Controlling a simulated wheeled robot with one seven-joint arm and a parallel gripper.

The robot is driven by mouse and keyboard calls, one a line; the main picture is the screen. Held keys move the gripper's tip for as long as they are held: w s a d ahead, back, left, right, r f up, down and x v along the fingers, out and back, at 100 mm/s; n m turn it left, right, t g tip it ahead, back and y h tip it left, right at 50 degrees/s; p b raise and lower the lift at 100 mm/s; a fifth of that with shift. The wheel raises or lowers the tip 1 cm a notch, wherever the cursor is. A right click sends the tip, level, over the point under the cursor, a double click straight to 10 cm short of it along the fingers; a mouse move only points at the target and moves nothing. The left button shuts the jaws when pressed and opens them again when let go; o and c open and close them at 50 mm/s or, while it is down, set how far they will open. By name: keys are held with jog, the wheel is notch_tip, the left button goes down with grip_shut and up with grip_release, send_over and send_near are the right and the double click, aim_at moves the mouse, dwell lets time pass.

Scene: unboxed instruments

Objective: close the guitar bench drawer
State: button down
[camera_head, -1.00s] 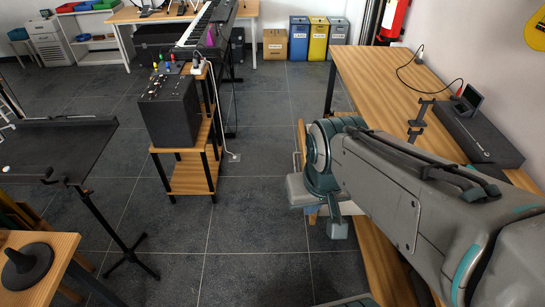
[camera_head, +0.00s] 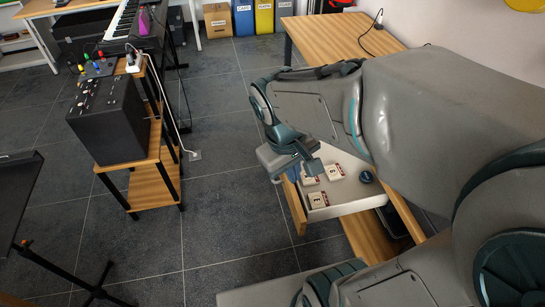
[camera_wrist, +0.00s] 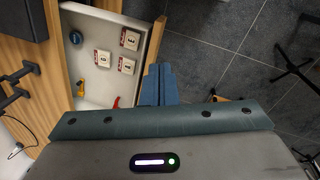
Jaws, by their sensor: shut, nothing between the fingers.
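The guitar bench drawer stands open, its white side wall (camera_head: 345,208) and wooden front (camera_head: 293,206) sticking out from the wooden bench (camera_head: 335,32). In the wrist view the drawer's wooden front (camera_wrist: 156,38) runs along the right of its white tray. My gripper (camera_wrist: 160,70) has its blue fingers shut and empty. The fingertips lie at the drawer front in that view, partly over its line; I cannot tell whether they touch. In the head view my gripper (camera_head: 293,174) is partly hidden by the wrist, near the drawer's far front corner.
The drawer holds several small labelled boxes (camera_wrist: 103,58), a round blue tin (camera_wrist: 76,38) and a red item (camera_wrist: 116,102). A black amplifier (camera_head: 108,120) on a wooden stand (camera_head: 155,185) is to the left. Open tiled floor (camera_head: 225,200) lies between.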

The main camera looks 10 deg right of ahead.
jog(key=w+a+f+n+h+b, duration=0.45)
jog(key=f+n, duration=0.25)
jog(key=f, duration=0.3)
jog(key=w+a+f+n+h+b, duration=0.3)
jog(key=w+a+f+n, duration=0.3)
jog(key=f, duration=0.5)
jog(key=n+b, duration=0.1)
send_near(292, 204)
jog(key=shift+g, duration=0.3)
jog(key=x, duration=0.5)
jog(key=shift+w+a+f, duration=0.25)
jog(key=shift+w+f, duration=0.05)
jog(key=shift+f, duration=0.15)
jog(key=shift+d, duration=0.6)
